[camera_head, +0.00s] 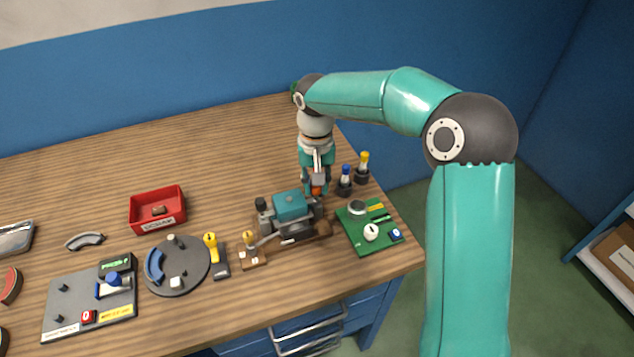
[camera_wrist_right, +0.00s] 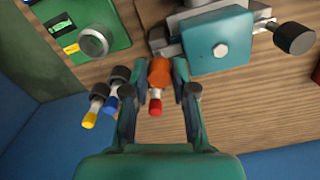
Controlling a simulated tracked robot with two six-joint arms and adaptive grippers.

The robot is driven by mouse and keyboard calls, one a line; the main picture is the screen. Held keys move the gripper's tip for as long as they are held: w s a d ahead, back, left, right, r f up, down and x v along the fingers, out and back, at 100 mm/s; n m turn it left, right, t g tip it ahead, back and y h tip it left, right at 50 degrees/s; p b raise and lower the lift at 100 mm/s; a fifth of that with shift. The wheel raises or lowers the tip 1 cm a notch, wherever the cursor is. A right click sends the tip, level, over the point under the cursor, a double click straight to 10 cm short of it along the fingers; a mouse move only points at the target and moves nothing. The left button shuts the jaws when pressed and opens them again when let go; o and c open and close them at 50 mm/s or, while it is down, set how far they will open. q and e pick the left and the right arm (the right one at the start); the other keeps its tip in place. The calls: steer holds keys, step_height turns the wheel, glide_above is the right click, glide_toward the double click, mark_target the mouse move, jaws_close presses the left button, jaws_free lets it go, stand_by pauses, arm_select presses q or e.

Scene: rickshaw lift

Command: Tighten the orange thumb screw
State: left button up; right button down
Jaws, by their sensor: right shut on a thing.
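The orange thumb screw (camera_wrist_right: 160,72) shows in the right wrist view between the fingers of my right gripper (camera_wrist_right: 160,92). In the head view a bit of the orange screw (camera_head: 316,190) shows below my right gripper (camera_head: 316,186), beside the teal-topped fixture (camera_head: 290,205). The gripper is shut on the screw. The fixture's teal block also shows in the right wrist view (camera_wrist_right: 220,42). The screw's far end is hidden. My left gripper is not in view.
Blue-topped (camera_head: 346,175) and yellow-topped (camera_head: 363,165) drivers stand just right of my right gripper. A green board (camera_head: 362,240) lies at the table's right edge. A red bin (camera_head: 158,210), a round plate (camera_head: 190,275) and a grey panel (camera_head: 75,318) lie to the left. The back of the table is clear.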

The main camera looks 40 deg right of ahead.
steer(key=shift+w+r, duration=0.1)
steer(key=c, duration=0.9)
jaws_free()
steer(key=shift+c, duration=0.2)
step_height(320, 180, up, 12)
